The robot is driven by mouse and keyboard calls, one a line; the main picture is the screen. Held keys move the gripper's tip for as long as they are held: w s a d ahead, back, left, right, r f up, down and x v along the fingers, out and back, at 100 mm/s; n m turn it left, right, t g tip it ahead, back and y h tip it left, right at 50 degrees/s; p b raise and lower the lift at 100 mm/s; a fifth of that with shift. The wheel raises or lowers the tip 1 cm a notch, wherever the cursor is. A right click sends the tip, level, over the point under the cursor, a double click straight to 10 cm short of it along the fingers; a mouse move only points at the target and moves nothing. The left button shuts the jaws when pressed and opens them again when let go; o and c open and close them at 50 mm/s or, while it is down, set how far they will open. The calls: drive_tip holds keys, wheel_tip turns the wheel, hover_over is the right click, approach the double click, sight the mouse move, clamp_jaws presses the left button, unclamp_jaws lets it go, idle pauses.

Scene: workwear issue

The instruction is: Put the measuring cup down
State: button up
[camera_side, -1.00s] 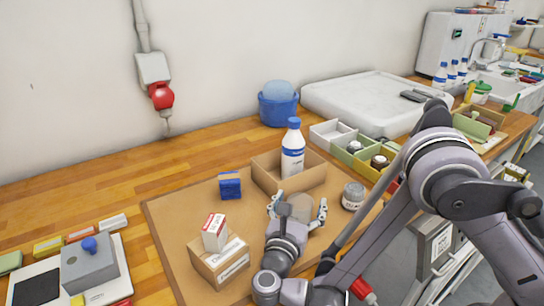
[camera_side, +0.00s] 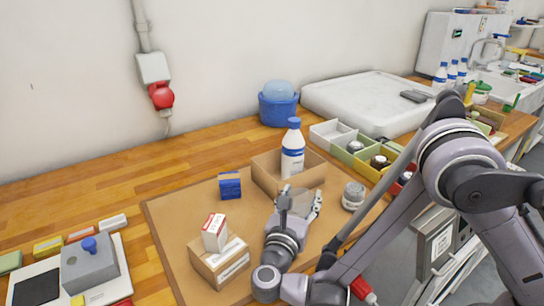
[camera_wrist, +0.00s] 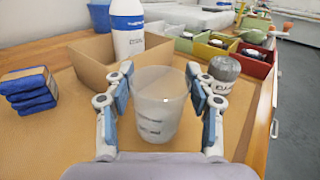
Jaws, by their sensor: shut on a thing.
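The measuring cup (camera_wrist: 160,105) is a translucent, frosted cup standing upright between my fingers in the wrist view. My gripper (camera_wrist: 160,100) is shut on it, with a blue-grey pad at each side. In the side view my gripper (camera_side: 302,203) is over the brown board (camera_side: 180,232), in front of the open cardboard box, and mostly hides the cup.
The cardboard box (camera_side: 263,178) holds a white bottle (camera_side: 292,155). A grey-lidded jar (camera_side: 353,196) stands right of my gripper.

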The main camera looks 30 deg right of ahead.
wheel_tip(320, 180, up, 3)
drive_tip(key=shift+f, duration=0.1)
drive_tip(key=s+d+r, duration=0.3)
drive_tip(key=d+r, duration=0.8)
drive_tip(key=r, duration=0.1)
drive_tip(key=w+a+n+t+y, duration=0.4)
drive_tip(key=w+a+n+y, duration=0.15)
drive_tip(key=w+y, duration=0.35)
drive_tip(key=w+a+n+t+y, duration=0.3)
drive_tip(key=w+a+n+y, duration=0.3)
drive_tip(key=w, duration=0.5)
drive_tip(key=s+a+n+g+y, duration=0.2)
drive_tip(key=a+n+g+y, duration=0.8)
drive_tip(key=y, duration=0.5)
drive_tip(key=shift+n+t, duration=0.4)
drive_tip(key=shift+n, duration=0.05)
drive_tip(key=shift+a+f, duration=1.7)
drive_tip(key=shift+f, duration=0.95)
drive_tip(key=shift+a+f, duration=1.65)
drive_tip(key=shift+f, duration=1.05)
drive_tip(key=shift+a+f, duration=1.7)
drive_tip(key=shift+f, duration=0.95)
